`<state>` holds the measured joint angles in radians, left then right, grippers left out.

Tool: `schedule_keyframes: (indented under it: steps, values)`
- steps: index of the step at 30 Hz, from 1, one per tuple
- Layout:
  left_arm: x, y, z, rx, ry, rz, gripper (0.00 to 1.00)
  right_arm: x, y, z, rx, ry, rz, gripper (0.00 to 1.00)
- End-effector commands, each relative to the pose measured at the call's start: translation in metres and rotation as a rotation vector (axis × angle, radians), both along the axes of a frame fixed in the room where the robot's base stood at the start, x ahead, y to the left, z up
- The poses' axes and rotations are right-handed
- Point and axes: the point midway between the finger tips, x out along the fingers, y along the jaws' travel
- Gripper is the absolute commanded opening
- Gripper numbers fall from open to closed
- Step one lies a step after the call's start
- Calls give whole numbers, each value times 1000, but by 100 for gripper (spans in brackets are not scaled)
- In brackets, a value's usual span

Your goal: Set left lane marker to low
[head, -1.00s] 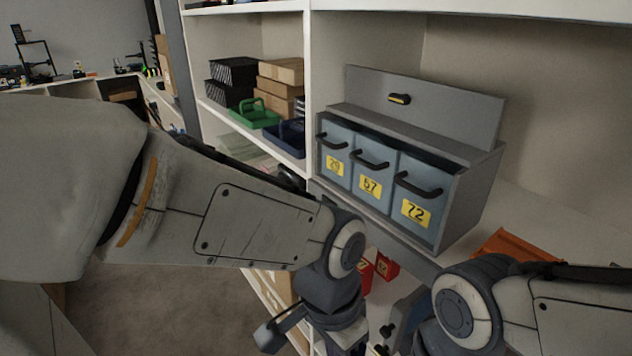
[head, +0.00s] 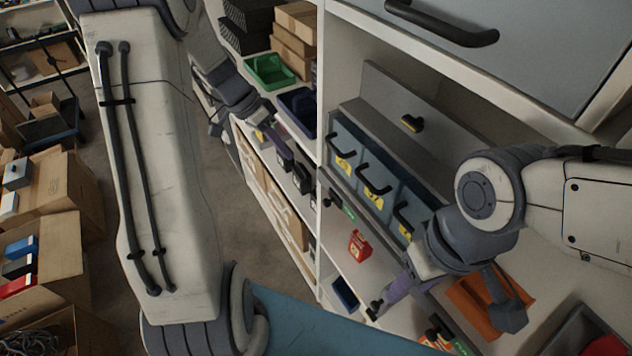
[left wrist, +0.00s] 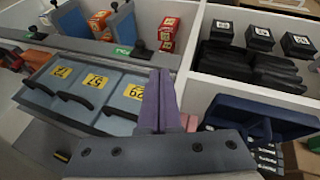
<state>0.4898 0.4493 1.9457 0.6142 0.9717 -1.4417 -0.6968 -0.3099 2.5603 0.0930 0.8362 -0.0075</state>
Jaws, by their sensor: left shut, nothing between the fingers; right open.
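A black knob (head: 335,198) with a green tag (head: 349,211) sits at the left of the lower shelf below the drawers. Another black knob (head: 376,308) stands further right. I cannot tell for sure which is the left lane marker or how it is set. In the left wrist view a black knob (left wrist: 141,49) is beside a green tag (left wrist: 122,50), beyond my fingers. My left gripper (head: 284,152) is shut and empty left of the shelf's upright; its purple fingers (left wrist: 158,95) show in the left wrist view. My right gripper (head: 455,300) is open in front of the drawers.
The grey drawer unit (head: 372,115) has blue numbered drawers. A red box (head: 358,246) and a blue container (head: 345,293) are on the lower shelf. Cartons (head: 50,250) stand on the left.

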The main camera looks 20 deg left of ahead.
Motion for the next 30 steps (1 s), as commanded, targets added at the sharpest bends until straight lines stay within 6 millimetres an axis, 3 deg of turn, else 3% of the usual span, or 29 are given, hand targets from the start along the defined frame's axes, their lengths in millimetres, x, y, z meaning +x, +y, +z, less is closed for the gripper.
schedule_keyframes:
  steps: [8,21,30]
  values:
    - [1,-7,-13,0,1,-3,0,0,0,-9,0,0,0,50]
    - [11,-47,-93,0,4,0,0,0,0,-54,0,0,-4,50]
    - [-3,-75,-104,2,2,2,0,0,0,-57,1,0,-6,50]
